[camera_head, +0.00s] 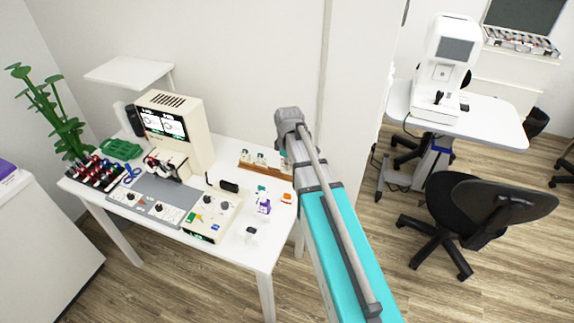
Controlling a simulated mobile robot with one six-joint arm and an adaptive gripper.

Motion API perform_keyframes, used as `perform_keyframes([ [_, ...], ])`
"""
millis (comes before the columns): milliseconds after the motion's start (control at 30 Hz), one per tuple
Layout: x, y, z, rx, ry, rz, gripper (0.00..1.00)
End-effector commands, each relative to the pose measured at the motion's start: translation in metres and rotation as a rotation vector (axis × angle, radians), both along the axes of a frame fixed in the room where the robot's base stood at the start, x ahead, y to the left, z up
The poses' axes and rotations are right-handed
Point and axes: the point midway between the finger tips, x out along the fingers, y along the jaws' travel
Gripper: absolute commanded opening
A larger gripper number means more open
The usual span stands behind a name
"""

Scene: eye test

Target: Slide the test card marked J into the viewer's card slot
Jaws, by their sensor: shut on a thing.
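The likely viewer is a beige machine (201,140) at the back of the white table, with a dark screen showing two round white pictures. Its card slot cannot be made out. No test card marked J can be told apart at this size. My arm, teal and grey, reaches up from the bottom right past the table's right end. My gripper is not visible, so anything it holds is hidden too.
The white table (262,262) holds a grey panel (165,190), a beige control box (228,214), a wooden rack (248,167), a purple-and-white item (264,205) and a rack of colored items (93,175). A black chair (480,205) stands right.

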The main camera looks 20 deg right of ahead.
Motion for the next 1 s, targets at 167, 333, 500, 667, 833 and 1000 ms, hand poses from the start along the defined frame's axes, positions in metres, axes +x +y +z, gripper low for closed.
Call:
perform_keyframes([
  [167,0.013,0.02,-0.001,0.0,0.0,0.003,0.0],
  [333,0.031,0.053,-0.002,-0.001,-0.001,0.004,0.0],
  [500,0.051,0.097,-0.003,-0.001,-0.002,0.005,0.0],
  [667,0.066,0.141,-0.005,-0.002,-0.002,0.004,0.0],
  [833,0.076,0.18,-0.005,-0.002,-0.003,0.003,0.0],
  [1000,0.08,0.204,-0.006,-0.003,-0.004,0.001,0.0],
])
